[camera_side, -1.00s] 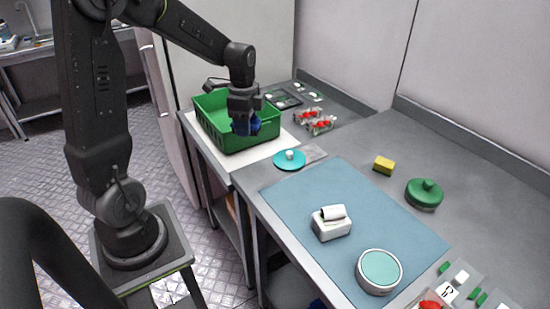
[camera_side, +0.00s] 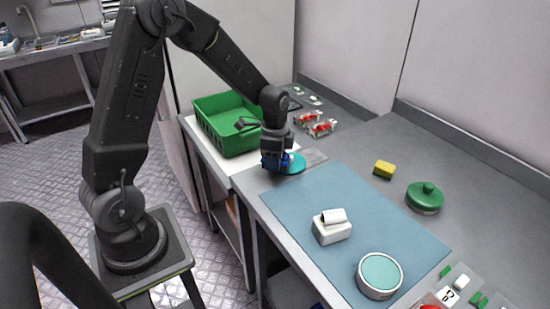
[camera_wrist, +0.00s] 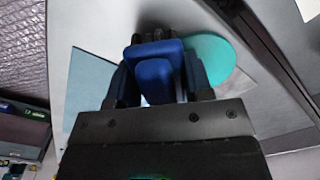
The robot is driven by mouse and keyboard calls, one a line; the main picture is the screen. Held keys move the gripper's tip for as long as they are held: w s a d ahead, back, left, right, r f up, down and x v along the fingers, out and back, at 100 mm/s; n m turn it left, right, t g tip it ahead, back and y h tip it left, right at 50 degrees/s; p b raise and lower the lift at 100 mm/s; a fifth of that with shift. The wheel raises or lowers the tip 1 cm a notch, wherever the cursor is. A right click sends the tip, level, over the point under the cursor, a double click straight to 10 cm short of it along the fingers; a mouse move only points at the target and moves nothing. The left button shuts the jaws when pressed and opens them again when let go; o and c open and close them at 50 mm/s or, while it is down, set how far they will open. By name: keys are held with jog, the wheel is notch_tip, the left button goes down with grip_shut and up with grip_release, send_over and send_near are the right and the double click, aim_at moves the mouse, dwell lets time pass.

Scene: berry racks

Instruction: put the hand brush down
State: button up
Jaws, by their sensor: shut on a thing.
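My gripper (camera_side: 276,158) is shut on a blue hand brush (camera_side: 268,161), low over the grey counter beside the teal disc. In the wrist view the blue brush (camera_wrist: 153,76) sits between the dark fingers, with the teal disc (camera_wrist: 211,58) just to its right. The brush's underside is hidden, so I cannot tell whether it touches the counter. In the side view the teal disc (camera_side: 296,164) is partly covered by my gripper.
A green crate (camera_side: 221,130) stands on the white surface behind my gripper. A blue mat (camera_side: 350,210) covers the near counter, with a white label printer (camera_side: 331,228) and a round teal-topped scale (camera_side: 380,274) on it. A yellow sponge (camera_side: 384,169) and green lidded pot (camera_side: 424,197) stand right.

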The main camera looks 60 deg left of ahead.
jog(key=shift+f, duration=0.1)
jog(key=shift+f, duration=0.5)
jog(key=o, duration=0.9)
jog(key=shift+o, duration=0.2)
jog(key=shift+r, duration=0.1)
